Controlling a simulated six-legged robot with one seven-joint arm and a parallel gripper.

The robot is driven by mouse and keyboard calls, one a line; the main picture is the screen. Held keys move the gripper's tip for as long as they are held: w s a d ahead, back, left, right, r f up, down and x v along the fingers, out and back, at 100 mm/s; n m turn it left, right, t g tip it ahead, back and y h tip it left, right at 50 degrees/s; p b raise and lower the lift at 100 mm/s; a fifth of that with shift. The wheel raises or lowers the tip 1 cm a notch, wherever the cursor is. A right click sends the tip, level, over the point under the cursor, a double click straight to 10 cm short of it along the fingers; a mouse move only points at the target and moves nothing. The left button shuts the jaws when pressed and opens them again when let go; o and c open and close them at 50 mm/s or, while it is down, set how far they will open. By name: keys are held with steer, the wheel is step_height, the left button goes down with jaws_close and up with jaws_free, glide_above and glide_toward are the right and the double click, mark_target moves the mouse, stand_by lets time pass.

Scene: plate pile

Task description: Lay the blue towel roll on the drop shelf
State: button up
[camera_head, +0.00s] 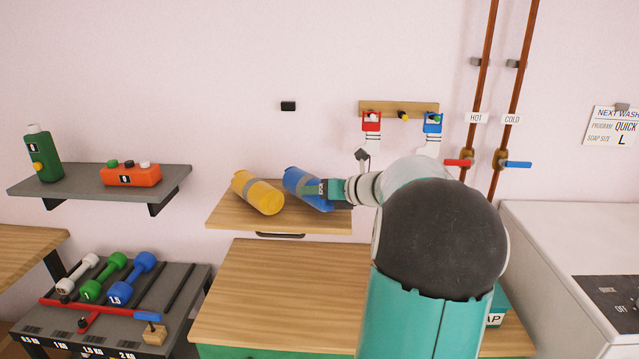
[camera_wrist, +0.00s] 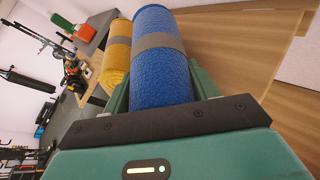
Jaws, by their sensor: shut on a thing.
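The blue towel roll (camera_head: 306,188) has a grey band and is at the small wooden drop shelf (camera_head: 231,220) on the wall, beside a yellow towel roll (camera_head: 256,193). My gripper (camera_head: 318,189) is shut on the blue roll from its right side. In the wrist view the blue roll (camera_wrist: 160,60) lies between the two green fingers, with the yellow roll (camera_wrist: 116,60) just to its left. I cannot tell whether the blue roll touches the shelf.
A wooden counter (camera_head: 278,290) lies below the shelf. A grey shelf (camera_head: 90,190) with a green bottle (camera_head: 42,155) and an orange box (camera_head: 131,175) is at left. A rack holds several dumbbells (camera_head: 104,280). Pipes and a white washer (camera_head: 570,240) are at right.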

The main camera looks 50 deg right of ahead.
steer(key=shift+w+f, duration=0.1)
steer(key=shift+f, duration=0.6)
stand_by(0.5)
steer(key=o, duration=1.2)
steer(key=shift+o, duration=0.2)
